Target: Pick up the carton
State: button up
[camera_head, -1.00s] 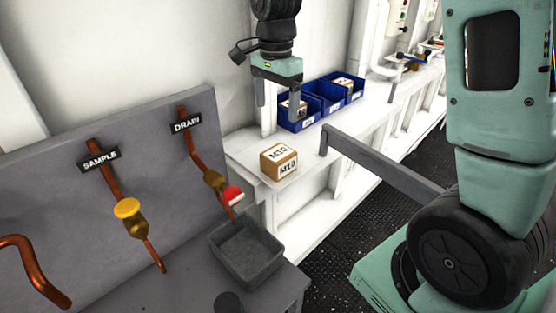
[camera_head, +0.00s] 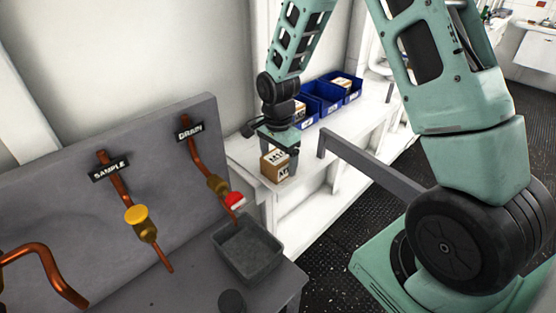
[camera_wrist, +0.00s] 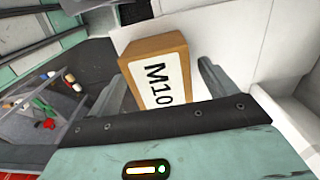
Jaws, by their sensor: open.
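The carton (camera_head: 272,171) is a small brown box with a white label, standing on the white shelf near its front left end. My gripper (camera_head: 281,158) is over the carton in the head view and hides part of its top. In the wrist view the carton (camera_wrist: 157,76) shows its "M10" label between the two fingers of my open gripper (camera_wrist: 165,88). Whether either finger touches the carton, I cannot tell.
Blue bins (camera_head: 326,98) stand behind the carton on the shelf (camera_head: 237,149), some holding similar boxes. A grey rail (camera_head: 375,165) juts out at the right. A grey panel with copper pipes and a grey tray (camera_head: 247,251) are at the left.

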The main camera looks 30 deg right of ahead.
jog(key=shift+f, duration=1.05)
jog(key=c, duration=1.3)
jog(key=shift+o, duration=0.2)
jog(key=shift+r, duration=0.15)
